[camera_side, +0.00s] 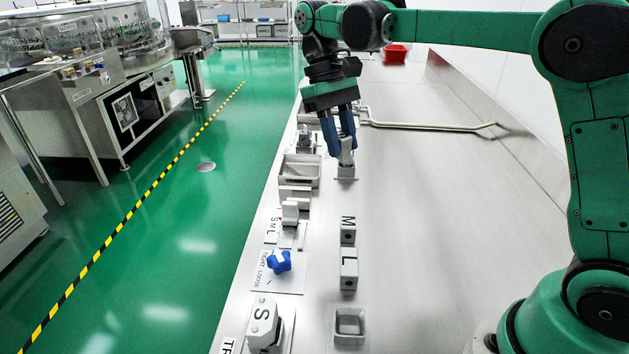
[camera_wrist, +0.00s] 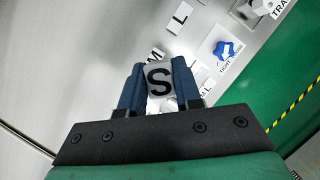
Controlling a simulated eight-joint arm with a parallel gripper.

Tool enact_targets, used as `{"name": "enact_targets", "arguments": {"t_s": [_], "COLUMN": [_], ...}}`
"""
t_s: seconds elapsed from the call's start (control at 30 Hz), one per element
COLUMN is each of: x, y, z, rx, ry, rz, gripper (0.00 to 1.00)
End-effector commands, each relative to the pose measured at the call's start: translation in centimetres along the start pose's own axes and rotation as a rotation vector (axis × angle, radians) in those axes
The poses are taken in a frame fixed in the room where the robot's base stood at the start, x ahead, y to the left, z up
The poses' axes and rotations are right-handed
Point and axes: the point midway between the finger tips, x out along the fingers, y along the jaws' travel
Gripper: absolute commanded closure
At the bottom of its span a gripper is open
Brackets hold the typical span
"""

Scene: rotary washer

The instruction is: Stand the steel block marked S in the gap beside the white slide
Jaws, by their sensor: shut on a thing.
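My gripper (camera_side: 345,150) is shut on the steel block marked S (camera_wrist: 159,82), with its dark blue fingers on either side of it. In the wrist view the S faces the camera. In the side view the block (camera_side: 346,158) is partly covered by the fingers, above or on a small grey base (camera_side: 345,173); I cannot tell whether they touch. A pale upright piece (camera_side: 290,212) by the S M L label may be the white slide. The gap beside it is not clear to see.
Blocks marked M (camera_side: 348,233) and L (camera_side: 348,270) stand nearer the camera. A bent rail (camera_side: 430,125) lies behind. The right side of the table is mostly clear.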

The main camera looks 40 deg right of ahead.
Motion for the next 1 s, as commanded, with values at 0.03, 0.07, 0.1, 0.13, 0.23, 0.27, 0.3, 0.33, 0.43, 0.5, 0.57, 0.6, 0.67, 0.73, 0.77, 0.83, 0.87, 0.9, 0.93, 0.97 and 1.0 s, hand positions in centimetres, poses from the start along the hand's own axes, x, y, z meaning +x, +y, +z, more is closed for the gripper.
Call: {"name": "enact_targets", "arguments": {"t_s": [0.03, 0.07, 0.1, 0.13, 0.23, 0.27, 0.3, 0.33, 0.43, 0.5, 0.57, 0.6, 0.67, 0.73, 0.77, 0.83, 0.87, 0.9, 0.93, 0.97, 1.0], "x": [-0.2, -0.3, -0.5, -0.8, -1.7, -2.0, -2.5, -2.8, -4.1, -5.0, -5.8, -6.3, -7.1, -7.9, -8.3, -8.9, -9.1, -9.4, -9.6, -9.7, -9.8], "y": [0.0, 0.0, 0.0, 0.0, -0.1, -0.1, -0.2, -0.2, -0.3, -0.3, -0.3, -0.3, -0.3, -0.2, -0.2, -0.1, -0.1, 0.0, 0.0, 0.1, 0.1], "z": [-0.3, -0.5, -0.9, -1.2, -2.5, -2.9, -3.4, -3.8, -5.0, -5.8, -6.5, -6.9, -7.5, -8.0, -8.2, -8.6, -8.8, -8.9, -9.0, -9.1, -9.2], "rx": [0.036, 0.072, 0.135, 0.193, 0.428, 0.508, 0.616, 0.699, 0.973, 1.165, 1.330, 1.437, 1.587, 1.742, 1.800, 1.917, 1.958, 2.006, 2.036, 2.062, 2.089], "ry": [0.000, 0.000, 0.000, 0.000, -0.001, -0.001, -0.002, -0.001, -0.003, -0.003, -0.003, -0.003, -0.002, -0.003, -0.002, -0.002, -0.002, -0.002, -0.002, -0.002, -0.002], "rz": [-0.015, -0.031, -0.057, -0.082, -0.181, -0.214, -0.260, -0.296, -0.412, -0.494, -0.563, -0.608, -0.671, -0.736, -0.760, -0.808, -0.826, -0.846, -0.858, -0.867, -0.879], "gripper": [1.00, 1.00, 1.00, 1.00, 1.00, 1.00, 1.00, 1.00, 1.00, 1.00, 1.00, 1.00, 1.00, 1.00, 1.00, 1.00, 1.00, 1.00, 1.00, 1.00, 1.00]}}
